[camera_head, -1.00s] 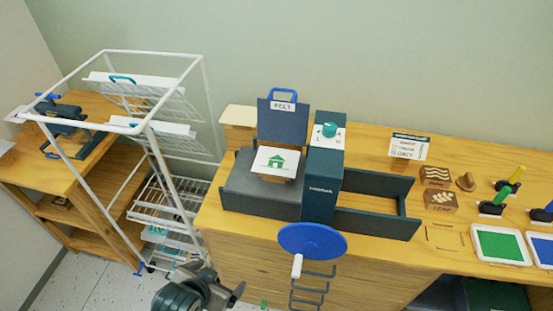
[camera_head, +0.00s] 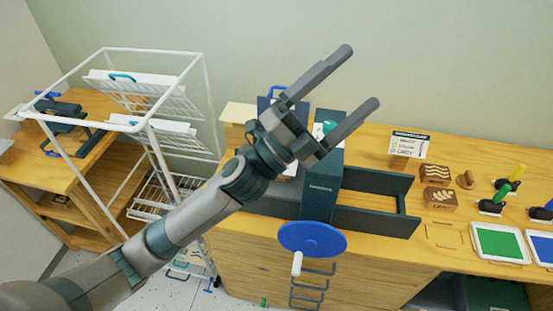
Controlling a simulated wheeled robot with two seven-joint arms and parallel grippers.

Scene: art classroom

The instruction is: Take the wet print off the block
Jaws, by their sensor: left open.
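My left gripper (camera_head: 360,77) is open and empty, its two fingers spread and pointing up and to the right. It is raised in front of the dark printing press (camera_head: 322,185) in the head view. Only a white sliver of the print (camera_head: 291,172) seems to show beside the wrist. My right gripper is not in view.
A white wire drying rack (camera_head: 150,135) with sheets stands left of the wooden counter. The press has a blue hand wheel (camera_head: 312,239) in front. Carved blocks (camera_head: 440,199), a small sign (camera_head: 409,144), rollers and a green ink tray (camera_head: 500,243) lie to the right.

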